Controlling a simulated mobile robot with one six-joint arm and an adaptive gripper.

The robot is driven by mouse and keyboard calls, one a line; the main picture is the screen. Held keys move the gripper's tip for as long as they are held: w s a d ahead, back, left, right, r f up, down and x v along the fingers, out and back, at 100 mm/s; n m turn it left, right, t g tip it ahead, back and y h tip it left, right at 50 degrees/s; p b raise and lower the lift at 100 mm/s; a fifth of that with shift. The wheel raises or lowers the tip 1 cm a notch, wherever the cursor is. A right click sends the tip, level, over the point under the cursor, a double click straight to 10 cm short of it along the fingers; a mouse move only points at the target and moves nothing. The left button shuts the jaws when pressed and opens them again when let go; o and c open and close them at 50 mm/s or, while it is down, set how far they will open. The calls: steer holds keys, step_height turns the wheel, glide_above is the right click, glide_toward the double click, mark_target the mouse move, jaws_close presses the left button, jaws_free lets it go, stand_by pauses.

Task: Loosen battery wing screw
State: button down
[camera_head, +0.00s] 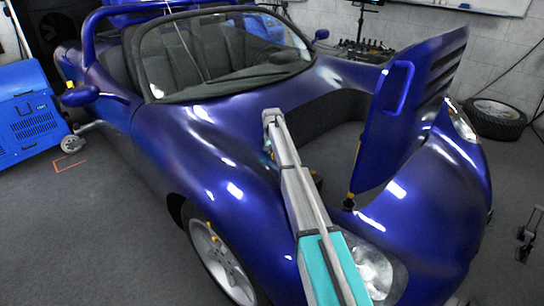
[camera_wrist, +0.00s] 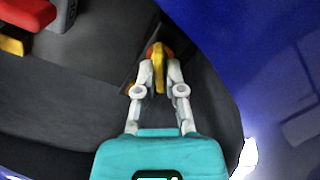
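In the wrist view a yellow wing screw (camera_wrist: 158,62) with orange-red parts beside it sits at the dark wall of the car's front compartment. My gripper (camera_wrist: 160,73) has its two pale fingers drawn together on either side of the yellow wing and appears shut on it. The battery cannot be made out clearly. In the head view my arm reaches over the blue car's front into the open compartment (camera_head: 335,115). The gripper's tips and the screw are hidden there.
The raised blue front lid (camera_head: 385,130) stands to the right of my arm. A red part (camera_wrist: 25,14) with a yellow piece below shows upper left in the wrist view. Blue bodywork (camera_wrist: 270,60) is close on the right. A blue cabinet (camera_head: 28,115) stands far left.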

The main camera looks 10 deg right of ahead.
steer(key=shift+n, duration=0.4)
steer(key=n, duration=0.6)
steer(key=shift+n, duration=0.4)
steer(key=n, duration=0.3)
steer(key=shift+n, duration=0.3)
steer(key=n, duration=0.4)
steer(key=shift+n, duration=0.3)
steer(key=n, duration=1)
steer(key=shift+n, duration=1.7)
